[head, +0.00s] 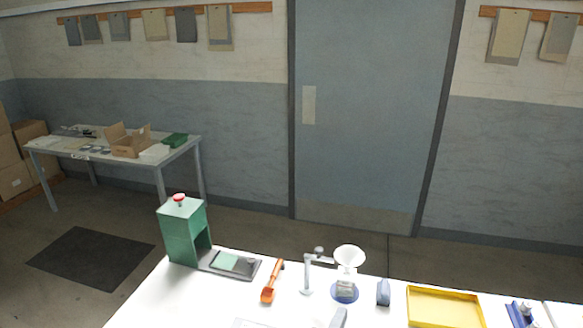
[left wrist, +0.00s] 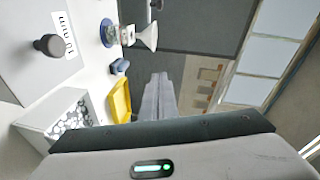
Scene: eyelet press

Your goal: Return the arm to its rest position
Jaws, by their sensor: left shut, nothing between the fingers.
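My left gripper (left wrist: 158,78) shows in the left wrist view as two pale grey fingers lying together, shut and empty. It is clear of the bench things, which lie to its left in that tilted view. In the head view a small grey shape (head: 339,318) stands at the bottom edge; I cannot tell whether it is part of my gripper. My right gripper is in neither view. The green press (head: 184,236) with a red knob stands at the left end of the white bench (head: 150,305), a grey plate with a pale green pad at its foot.
On the bench are an orange-handled tool (head: 271,282), a grey stand (head: 308,275), a white funnel (head: 349,257) on a blue-based holder, a blue block (head: 383,292) and a yellow tray (head: 443,293). The left wrist view adds a white box of small parts (left wrist: 48,122).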

